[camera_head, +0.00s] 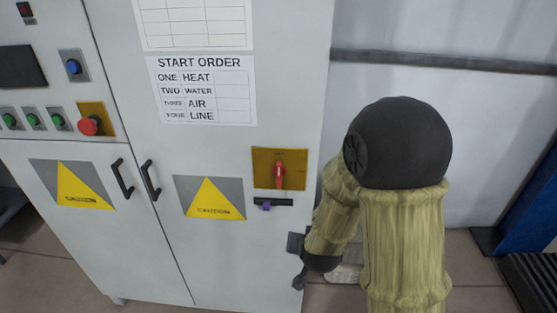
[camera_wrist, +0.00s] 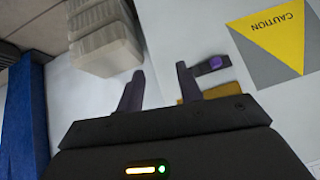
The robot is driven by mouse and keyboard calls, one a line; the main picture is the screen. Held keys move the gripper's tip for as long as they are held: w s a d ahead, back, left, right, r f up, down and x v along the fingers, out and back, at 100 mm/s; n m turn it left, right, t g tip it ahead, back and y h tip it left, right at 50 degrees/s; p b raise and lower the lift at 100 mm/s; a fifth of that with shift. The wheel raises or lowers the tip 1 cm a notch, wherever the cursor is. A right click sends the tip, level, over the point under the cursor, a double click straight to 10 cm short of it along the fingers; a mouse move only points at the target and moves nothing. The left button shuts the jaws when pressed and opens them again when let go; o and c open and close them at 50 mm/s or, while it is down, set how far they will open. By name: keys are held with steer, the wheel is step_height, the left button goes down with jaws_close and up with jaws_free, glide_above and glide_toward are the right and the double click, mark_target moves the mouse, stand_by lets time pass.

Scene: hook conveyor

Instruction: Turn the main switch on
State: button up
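The main switch is a red handle (camera_head: 279,172) on a yellow plate (camera_head: 262,160) on the right door of a grey cabinet. The handle stands roughly upright. A dark bracket with a purple piece (camera_head: 266,205) sits just below the plate; the purple piece also shows in the wrist view (camera_wrist: 215,63). My gripper (camera_head: 293,260) is below and right of the switch, near the cabinet's right edge, apart from the switch. In the wrist view my gripper (camera_wrist: 160,72) is open, with nothing between its fingers. A bit of yellow plate (camera_wrist: 190,99) shows there; the handle is hidden.
The cabinet has black door handles (camera_head: 150,180), a red mushroom button (camera_head: 89,125), green buttons (camera_head: 32,119) and a start-order sheet (camera_head: 204,90). A pale stack (camera_wrist: 103,42) stands beside the cabinet. A blue post (camera_head: 532,205) is at right.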

steer(key=s+a+r+n+t+h+p, duration=0.1)
steer(key=s+a+r+t+p, duration=0.1)
steer(key=a+r+t+p, duration=0.6)
step_height(320, 180, up, 3)
steer(key=t+p, duration=0.1)
steer(key=p, duration=0.3)
steer(key=shift+a+f+t, duration=0.2)
steer(key=shift+a+t, duration=0.05)
steer(key=shift+t, duration=0.05)
steer(key=shift+f+b, duration=0.2)
steer(key=shift+b, duration=0.25)
steer(key=b, duration=0.2)
steer(key=w+b, duration=0.1)
steer(key=b, duration=0.2)
steer(key=shift+w+f+h, duration=0.3)
steer(key=shift+f+h, duration=0.05)
steer(key=shift+h, duration=0.05)
steer(key=b, duration=0.3)
steer(key=shift+w+r, duration=0.15)
steer(key=shift+w, duration=0.25)
steer(key=b, duration=0.2)
steer(key=shift+w+d+r+b, duration=0.1)
steer(key=shift+w+r+b, duration=0.1)
steer(key=shift+b, duration=0.2)
